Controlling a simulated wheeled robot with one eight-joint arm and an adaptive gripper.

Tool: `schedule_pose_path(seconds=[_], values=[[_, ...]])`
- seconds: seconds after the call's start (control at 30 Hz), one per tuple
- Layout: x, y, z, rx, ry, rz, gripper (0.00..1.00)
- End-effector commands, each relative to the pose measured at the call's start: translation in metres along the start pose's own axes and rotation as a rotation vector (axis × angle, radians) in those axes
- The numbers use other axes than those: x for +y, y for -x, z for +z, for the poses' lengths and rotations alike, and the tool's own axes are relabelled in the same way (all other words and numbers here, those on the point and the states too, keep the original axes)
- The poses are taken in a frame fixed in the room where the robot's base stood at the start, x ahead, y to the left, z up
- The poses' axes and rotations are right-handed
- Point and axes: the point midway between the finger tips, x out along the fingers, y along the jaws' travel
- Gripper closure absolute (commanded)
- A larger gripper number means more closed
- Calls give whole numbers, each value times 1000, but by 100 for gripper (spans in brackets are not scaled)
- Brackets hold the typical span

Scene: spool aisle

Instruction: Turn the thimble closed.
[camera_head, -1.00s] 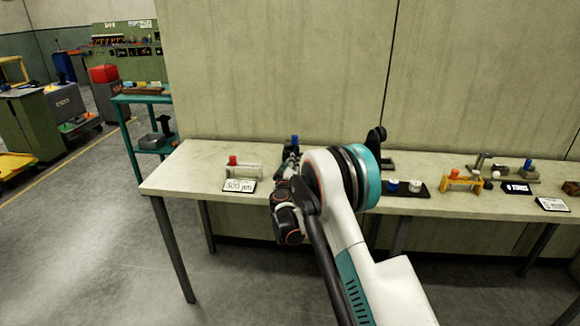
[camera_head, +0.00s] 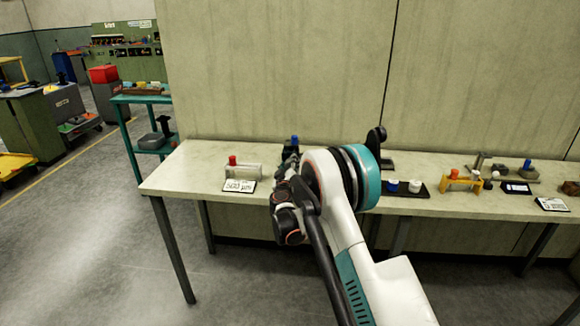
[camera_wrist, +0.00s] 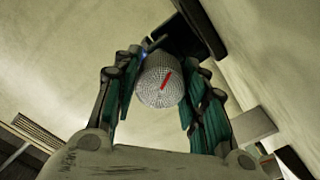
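In the wrist view the thimble (camera_wrist: 159,82) is a grey knurled cylinder seen end-on, with a slanted red line on its face. My gripper (camera_wrist: 165,88) has its two teal-padded fingers on either side of it, and the pads appear to meet its sides. A dark body lies behind the thimble. In the head view my gripper (camera_head: 289,163) is over the left part of the bench, and my arm hides the thimble there. A blue-topped item (camera_head: 295,140) shows just behind my gripper.
A clear block with a red knob (camera_head: 233,161) and a "500 µm" card (camera_head: 240,186) stand left on the bench (camera_head: 180,180). A dark tray with blue and white pieces (camera_head: 418,188), a yellow stand (camera_head: 463,180) and more cards are to the right. A wall stands close behind.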

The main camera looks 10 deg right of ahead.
Motion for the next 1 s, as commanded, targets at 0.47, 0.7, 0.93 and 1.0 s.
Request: schedule_pose_path(seconds=[0.47, 0.7, 0.93, 1.0], values=[[0, 4, -1, 1, 2, -1, 42], [-1, 42, -2, 2, 2, -2, 42], [-1, 88, -1, 2, 2, -2, 42], [0, 99, -1, 2, 2, -2, 42]])
